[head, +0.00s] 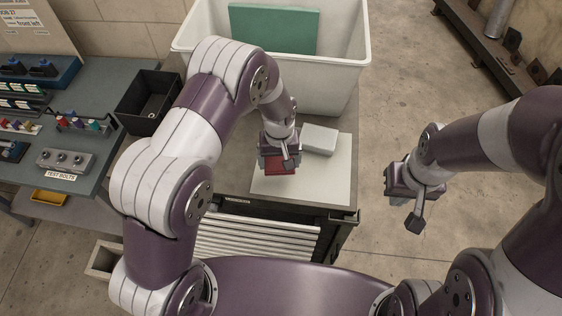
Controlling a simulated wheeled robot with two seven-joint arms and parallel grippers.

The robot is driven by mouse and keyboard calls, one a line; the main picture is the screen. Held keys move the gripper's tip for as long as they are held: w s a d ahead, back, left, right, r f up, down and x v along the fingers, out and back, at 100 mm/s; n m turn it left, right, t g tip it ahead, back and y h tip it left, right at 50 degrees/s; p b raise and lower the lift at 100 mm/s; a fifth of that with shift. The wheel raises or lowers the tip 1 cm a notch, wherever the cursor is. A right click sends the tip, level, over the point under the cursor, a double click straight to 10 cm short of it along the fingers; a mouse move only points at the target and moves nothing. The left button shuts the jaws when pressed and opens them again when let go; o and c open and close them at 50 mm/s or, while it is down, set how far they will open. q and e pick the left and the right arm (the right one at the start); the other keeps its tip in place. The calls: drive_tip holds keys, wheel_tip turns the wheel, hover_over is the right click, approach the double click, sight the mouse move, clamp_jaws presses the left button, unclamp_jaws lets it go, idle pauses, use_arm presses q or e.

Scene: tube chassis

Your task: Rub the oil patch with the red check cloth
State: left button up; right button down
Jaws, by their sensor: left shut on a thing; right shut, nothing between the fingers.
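The red cloth (280,168) is under my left gripper (281,160), low over the white sheet (325,185) on top of the dark cabinet. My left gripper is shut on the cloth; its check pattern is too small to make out. I cannot tell whether the cloth touches the sheet. No oil patch shows; the cloth and gripper cover part of the sheet. My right gripper (415,222) is shut and empty, out over the floor to the right of the cabinet.
A white block (320,139) lies on the sheet just right of my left gripper. A big white bin (335,75) with a green panel stands behind. A black box (149,100) and a bench (95,130) with parts are at left.

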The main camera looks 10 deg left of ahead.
use_arm(q)
drive_tip(key=shift+a+r+p, duration=0.15)
drive_tip(key=shift+r+p, duration=0.35)
drive_tip(key=shift+r, duration=0.65)
drive_tip(key=shift+d+r, duration=0.1)
drive_tip(key=shift+d, duration=0.1)
drive_tip(key=shift+a, duration=0.15)
